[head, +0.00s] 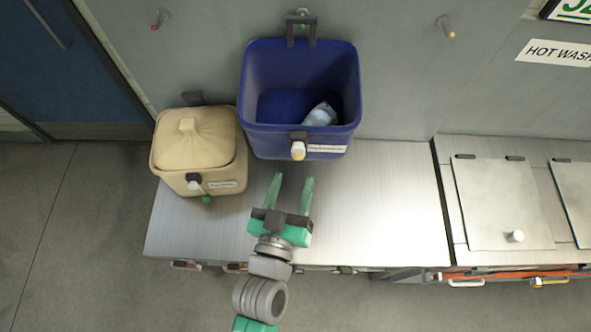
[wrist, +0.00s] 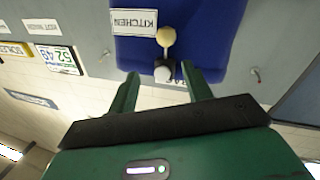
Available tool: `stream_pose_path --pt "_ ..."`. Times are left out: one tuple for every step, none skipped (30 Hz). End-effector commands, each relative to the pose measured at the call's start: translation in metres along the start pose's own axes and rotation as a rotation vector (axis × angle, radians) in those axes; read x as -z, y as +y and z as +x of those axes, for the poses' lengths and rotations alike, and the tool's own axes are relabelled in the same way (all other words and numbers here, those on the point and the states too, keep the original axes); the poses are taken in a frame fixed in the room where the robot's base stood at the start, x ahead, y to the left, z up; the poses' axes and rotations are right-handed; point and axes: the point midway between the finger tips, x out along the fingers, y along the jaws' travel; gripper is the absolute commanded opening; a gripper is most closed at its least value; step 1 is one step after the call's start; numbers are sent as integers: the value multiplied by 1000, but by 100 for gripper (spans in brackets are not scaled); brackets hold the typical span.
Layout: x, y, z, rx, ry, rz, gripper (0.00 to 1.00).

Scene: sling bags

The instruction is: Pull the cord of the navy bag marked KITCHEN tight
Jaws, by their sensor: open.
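The navy bag (head: 253,95) hangs on the wall with its mouth wide open. A pale blue bundle (head: 321,115) lies inside. On its front are a dark cord lock (head: 298,135), a cream bead (head: 298,151) and a white label (head: 327,149). In the wrist view the navy bag (wrist: 205,30) shows a label reading KITCHEN (wrist: 134,21), with the cream bead (wrist: 166,37) beside it and a pale round piece (wrist: 163,72) nearer the fingers. My gripper (head: 292,180) is open and empty, its green fingers pointing at the bag front, short of the bead.
A beige bag (head: 168,158) with its top drawn closed and a green bead (head: 207,200) hangs close at the left. A metal counter (head: 380,210) lies below, mostly clear. Wall pegs (head: 446,30) and a HOT WASH sign (head: 556,52) are at the right.

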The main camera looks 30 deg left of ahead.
Motion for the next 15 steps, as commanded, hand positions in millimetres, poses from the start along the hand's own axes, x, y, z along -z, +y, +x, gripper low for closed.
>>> stream_pose_path --pt "-15 -9 -7 16 -12 -7 50" --pt "-18 -12 -9 22 -16 -11 50" --pt "-21 -14 -11 27 -18 -13 50" --pt "-22 -14 -12 29 -19 -14 50" --pt "-21 -15 -12 29 -19 -15 50" --pt "-20 -14 -11 29 -18 -14 50" --pt "-20 -14 -9 28 -18 -14 50" --pt "-19 -14 -6 28 -17 -14 50" --pt "-19 -14 -1 28 -17 -14 50" --pt "-18 -14 4 28 -16 -14 50" --pt "-18 -14 10 28 -17 -14 50" --pt "-17 -14 18 28 -16 -14 50" --pt "-18 -14 24 28 -17 -14 50" --pt "-18 -14 30 28 -17 -14 50" --pt "-18 -14 38 27 -16 -14 50"
